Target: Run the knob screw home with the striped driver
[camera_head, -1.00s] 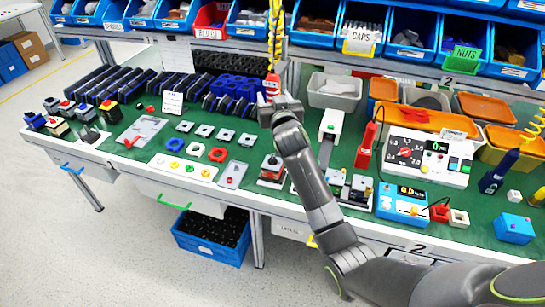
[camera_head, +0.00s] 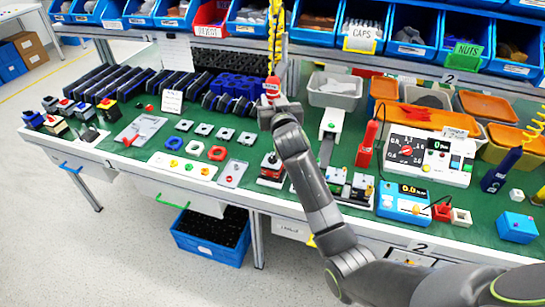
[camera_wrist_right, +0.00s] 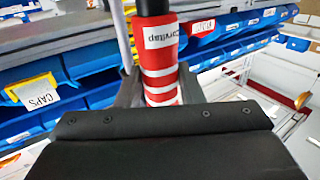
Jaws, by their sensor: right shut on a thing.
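My right gripper (camera_head: 278,108) is shut on the striped driver (camera_head: 271,89) and holds it above the bench. In the right wrist view the striped driver (camera_wrist_right: 159,58) is red with white bands and a white label, and stands nearly upright between the fingers. Its tip is hidden. Below the gripper in the head view, a small switch unit with a red and dark body (camera_head: 271,167) sits near the bench's front edge, apart from the driver. A knob screw is too small to make out. My left gripper is out of view.
A yellow coiled cord (camera_head: 275,35) hangs just behind the driver. A red upright tool (camera_head: 367,145) and a tester with a display (camera_head: 430,155) stand to the right. Small plates and coloured rings (camera_head: 217,153) lie to the left. Blue bins (camera_head: 405,40) line the back.

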